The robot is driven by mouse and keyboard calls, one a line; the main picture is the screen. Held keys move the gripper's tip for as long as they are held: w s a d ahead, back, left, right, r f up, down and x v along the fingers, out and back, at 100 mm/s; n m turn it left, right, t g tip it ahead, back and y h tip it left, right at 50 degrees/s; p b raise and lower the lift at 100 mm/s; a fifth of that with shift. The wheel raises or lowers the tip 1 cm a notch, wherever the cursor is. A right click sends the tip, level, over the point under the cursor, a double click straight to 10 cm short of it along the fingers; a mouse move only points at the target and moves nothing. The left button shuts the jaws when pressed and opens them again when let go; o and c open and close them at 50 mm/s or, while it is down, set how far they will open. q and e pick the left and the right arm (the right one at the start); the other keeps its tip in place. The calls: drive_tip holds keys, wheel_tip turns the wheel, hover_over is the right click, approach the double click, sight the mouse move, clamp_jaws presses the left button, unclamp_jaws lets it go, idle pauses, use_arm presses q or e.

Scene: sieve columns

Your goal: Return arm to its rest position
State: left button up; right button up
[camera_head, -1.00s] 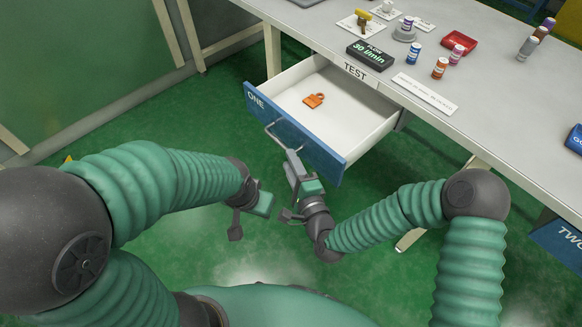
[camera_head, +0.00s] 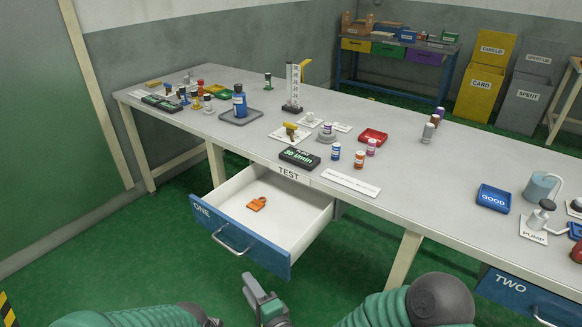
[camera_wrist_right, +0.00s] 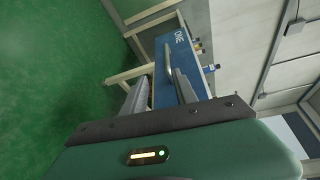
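My right gripper (camera_head: 262,292) is at the bottom middle of the head view, below and in front of the open blue drawer ONE (camera_head: 205,222). In the right wrist view its two fingers (camera_wrist_right: 160,92) are spread with nothing between them. The drawer's grey handle (camera_head: 233,243) lies beyond the fingertips and also shows in the wrist view (camera_wrist_right: 168,62); it looks apart from the gripper. Part of my left arm shows at the bottom left of the head view, with its gripper below the frame. An orange padlock (camera_head: 257,204) lies in the drawer.
The long grey table (camera_head: 400,160) carries several bottles, a red tray (camera_head: 373,136), a flow display (camera_head: 299,158) and a blue GOOD tray (camera_head: 494,198). Drawer TWO (camera_head: 525,295) is at the lower right. Green floor (camera_head: 120,260) is clear left of the drawer.

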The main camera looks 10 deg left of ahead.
drive_tip(key=s+d+f+n+g+h, duration=0.25)
drive_tip(key=d+n+h, duration=0.2)
drive_tip(key=d, duration=0.65)
drive_tip(key=s+d+f+n+g+h, duration=0.1)
drive_tip(key=d+f+n+g+h, duration=0.25)
drive_tip(key=d, duration=0.65)
drive_tip(key=s+d+r+n+g+h, duration=0.1)
drive_tip(key=s+d+r+n+g, duration=0.15)
drive_tip(key=s+d, duration=0.35)
drive_tip(key=s+d+r+n+g+h, duration=0.1)
drive_tip(key=s+d+r+h, duration=0.15)
drive_tip(key=s+d, duration=0.45)
wheel_tip(320, 180, up, 26)
drive_tip(key=d+p, duration=0.2)
drive_tip(key=p, duration=2.4)
drive_tip(key=shift+w+d+r+g+y, duration=0.25)
drive_tip(key=shift+w+d+g+y, duration=0.1)
drive_tip(key=shift+y, duration=0.1)
